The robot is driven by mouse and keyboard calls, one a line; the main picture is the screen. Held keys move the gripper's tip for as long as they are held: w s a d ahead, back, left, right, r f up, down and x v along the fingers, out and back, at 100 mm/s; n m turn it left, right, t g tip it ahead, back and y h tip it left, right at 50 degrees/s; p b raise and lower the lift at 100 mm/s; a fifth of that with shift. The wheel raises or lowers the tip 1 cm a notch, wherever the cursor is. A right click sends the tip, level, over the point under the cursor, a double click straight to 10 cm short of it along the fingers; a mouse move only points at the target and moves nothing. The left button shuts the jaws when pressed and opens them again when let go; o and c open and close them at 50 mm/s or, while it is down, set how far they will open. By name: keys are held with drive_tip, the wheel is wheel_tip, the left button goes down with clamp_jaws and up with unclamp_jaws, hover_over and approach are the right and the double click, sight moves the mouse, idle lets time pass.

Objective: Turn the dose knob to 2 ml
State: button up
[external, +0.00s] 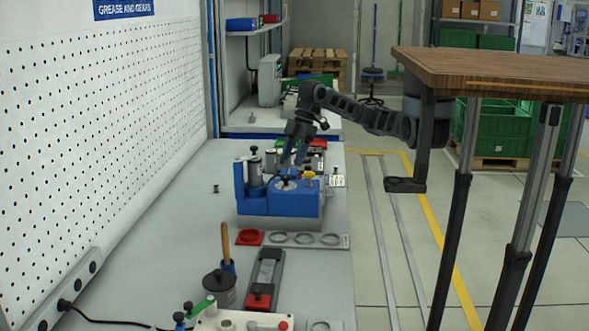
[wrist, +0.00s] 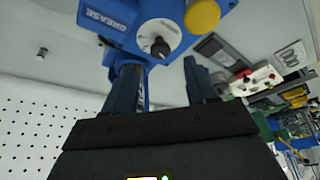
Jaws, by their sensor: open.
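The blue grease unit (external: 278,203) stands on the grey bench in the external view. In the wrist view its blue body (wrist: 115,20) carries the word GREASE. The dose knob (wrist: 159,47) is black with a pale pointer mark and sits on a round white dial (wrist: 160,33). The dial's markings are too small to read. My gripper (external: 293,160) is above the unit's top, pointing down. In the wrist view my gripper (wrist: 160,66) is open, and the knob appears just beyond and between its fingertips. I cannot tell whether they touch it.
A yellow round button (wrist: 202,15) is beside the dial; it also shows in the external view (external: 309,174). A metal cylinder (external: 255,172) stands at the unit's left.

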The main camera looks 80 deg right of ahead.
sight(287, 177)
drive_tip(key=x, duration=0.5)
drive_tip(key=shift+w+a+f, duration=0.1)
drive_tip(key=shift+f, duration=0.25)
drive_tip(key=shift+c, duration=0.2)
drive_tip(key=c, duration=1)
drive_tip(key=shift+m, duration=0.3)
drive_tip(key=m, duration=0.1)
drive_tip(key=m+t+h+p, duration=0.1)
drive_tip(key=m, duration=0.1)
drive_tip(key=shift+a+r+m, duration=0.1)
drive_tip(key=shift+a+m, duration=0.1)
drive_tip(key=shift+m, duration=0.1)
drive_tip(key=shift+a+m+h+p, duration=0.1)
drive_tip(key=shift+m+h+p, duration=0.9)
drive_tip(key=shift+m, duration=1.3)
